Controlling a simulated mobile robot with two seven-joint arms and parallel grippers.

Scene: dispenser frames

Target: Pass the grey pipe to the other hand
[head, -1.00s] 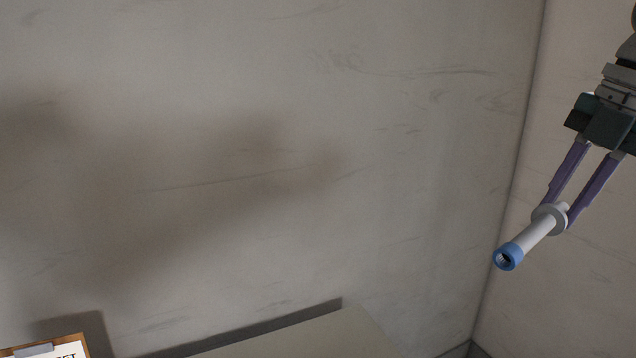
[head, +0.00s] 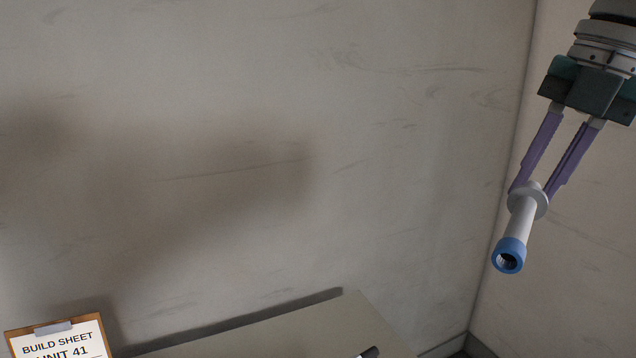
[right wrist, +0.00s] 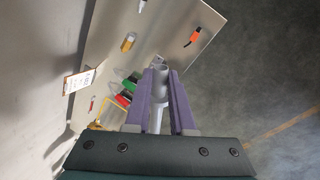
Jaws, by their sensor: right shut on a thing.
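The grey pipe (head: 522,222) has a pale shaft, a wide collar and a blue threaded end. My right gripper (head: 533,192) is shut on it near the collar and holds it in the air at the right of the head view. The blue end points down and towards the camera. In the right wrist view the pipe (right wrist: 159,78) shows its open grey end between the purple fingers. My left gripper is in neither view.
A bench top (head: 310,328) runs along the wall at the bottom, with a clipboard build sheet (head: 60,342) at the left.

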